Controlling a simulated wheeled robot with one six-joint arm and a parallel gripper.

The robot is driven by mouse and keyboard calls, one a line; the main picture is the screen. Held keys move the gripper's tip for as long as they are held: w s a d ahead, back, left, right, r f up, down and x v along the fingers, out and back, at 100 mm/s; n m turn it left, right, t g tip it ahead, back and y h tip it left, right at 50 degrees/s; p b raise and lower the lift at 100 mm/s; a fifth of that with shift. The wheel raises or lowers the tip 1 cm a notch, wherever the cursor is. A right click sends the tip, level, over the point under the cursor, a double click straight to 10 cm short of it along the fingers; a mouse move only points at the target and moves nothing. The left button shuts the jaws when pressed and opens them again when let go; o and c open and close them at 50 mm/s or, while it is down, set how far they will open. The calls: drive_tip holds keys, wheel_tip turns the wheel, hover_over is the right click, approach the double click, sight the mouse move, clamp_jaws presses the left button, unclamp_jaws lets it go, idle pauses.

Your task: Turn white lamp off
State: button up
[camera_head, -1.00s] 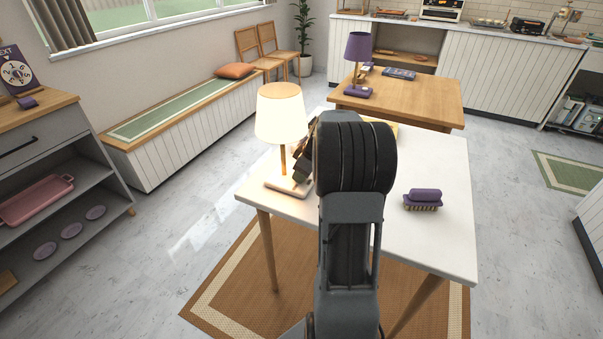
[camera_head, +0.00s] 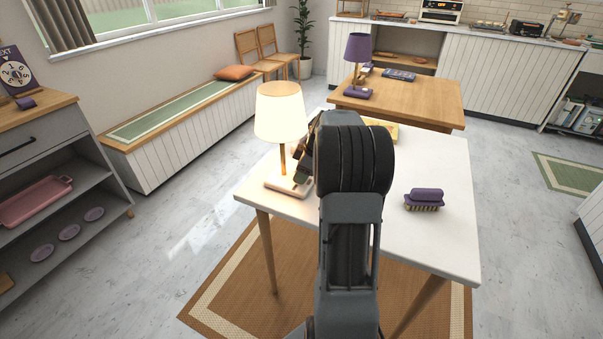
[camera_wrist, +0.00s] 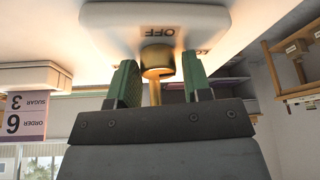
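The white lamp (camera_head: 281,112) stands on the near-left part of the white table (camera_head: 430,165). Its cream shade glows. My gripper (camera_head: 303,172) is low beside its stem, over the white base (camera_head: 276,187), and partly hidden by my arm. In the wrist view, the lamp base (camera_wrist: 115,22) is upside down and bears the word OFF. A brass round part (camera_wrist: 157,58) on it lies between the two green fingertips of my gripper (camera_wrist: 159,80). The fingers are apart, one on each side, with a small gap visible at the right. Contact cannot be told.
A purple brush (camera_head: 424,197) lies right of my arm on the white table. A yellow item (camera_head: 384,128) is partly hidden behind my arm. A purple lamp (camera_head: 358,55) stands on the wooden table (camera_head: 420,98) beyond. A card with order text (camera_wrist: 25,120) shows in the wrist view.

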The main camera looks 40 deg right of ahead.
drive_tip(key=shift+o, duration=1.2)
drive_tip(key=shift+d+r, duration=0.1)
drive_tip(key=shift+s+d+r, duration=0.1)
drive_tip(key=shift+r, duration=0.2)
drive_tip(key=p+v, duration=0.1)
drive_tip(key=v, duration=0.1)
drive_tip(key=shift+s+d+r, duration=0.1)
drive_tip(key=shift+r, duration=0.3)
drive_tip(key=s+d, duration=0.2)
drive_tip(key=s, duration=0.1)
drive_tip(key=s+d, duration=0.2)
drive_tip(key=d, duration=0.1)
drive_tip(key=s+d, duration=0.3)
drive_tip(key=shift+s+f, duration=0.3)
